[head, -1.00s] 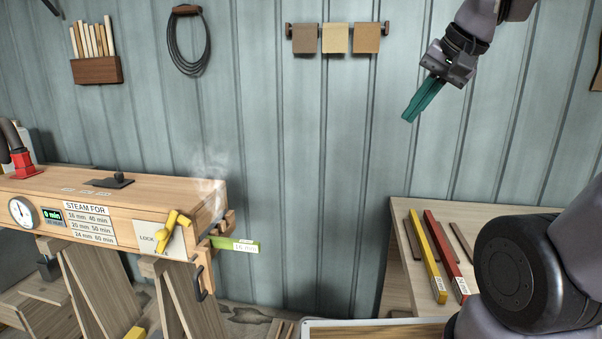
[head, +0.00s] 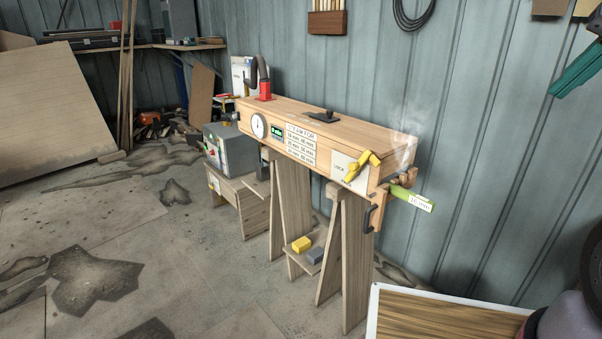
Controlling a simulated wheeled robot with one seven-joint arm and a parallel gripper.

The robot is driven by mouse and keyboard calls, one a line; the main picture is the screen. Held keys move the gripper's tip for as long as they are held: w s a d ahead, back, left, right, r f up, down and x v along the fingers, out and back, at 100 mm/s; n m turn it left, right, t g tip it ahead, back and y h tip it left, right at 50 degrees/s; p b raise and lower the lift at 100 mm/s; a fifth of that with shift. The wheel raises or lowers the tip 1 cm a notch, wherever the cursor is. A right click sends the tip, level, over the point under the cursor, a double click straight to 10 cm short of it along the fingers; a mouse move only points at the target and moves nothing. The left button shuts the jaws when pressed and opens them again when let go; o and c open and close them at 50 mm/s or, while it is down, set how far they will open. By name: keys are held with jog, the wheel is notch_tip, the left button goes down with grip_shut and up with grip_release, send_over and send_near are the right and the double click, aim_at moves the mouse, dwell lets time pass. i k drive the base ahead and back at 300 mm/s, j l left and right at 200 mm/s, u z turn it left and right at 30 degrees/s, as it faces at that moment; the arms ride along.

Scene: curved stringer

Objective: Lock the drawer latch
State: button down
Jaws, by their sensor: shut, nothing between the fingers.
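A yellow latch handle (head: 361,165) sits on the right end of the long wooden steam box's front, over a white plate (head: 345,168) marked "LOCK". It is tilted, with its upper end to the right. The steam box (head: 330,145) rests on wooden trestles, and I see no plain drawer. A green strip (head: 411,198) with a white tag sticks out of the box's right end, where faint steam rises. My gripper (head: 556,90), with teal fingers, is shut and empty at the upper right edge. It is well apart from the latch.
A grey metal unit (head: 230,148) stands on a low bench to the left. Yellow and grey blocks (head: 301,244) lie on a low trestle shelf. A white-rimmed wooden surface (head: 372,318) is at the lower right. The floor in front of the box is clear.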

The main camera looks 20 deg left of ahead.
aim_at(355, 167)
jog(key=u, duration=0.65)
jog(key=i+j+u, duration=0.1)
jog(key=i+j, duration=0.35)
jog(key=i, duration=0.2)
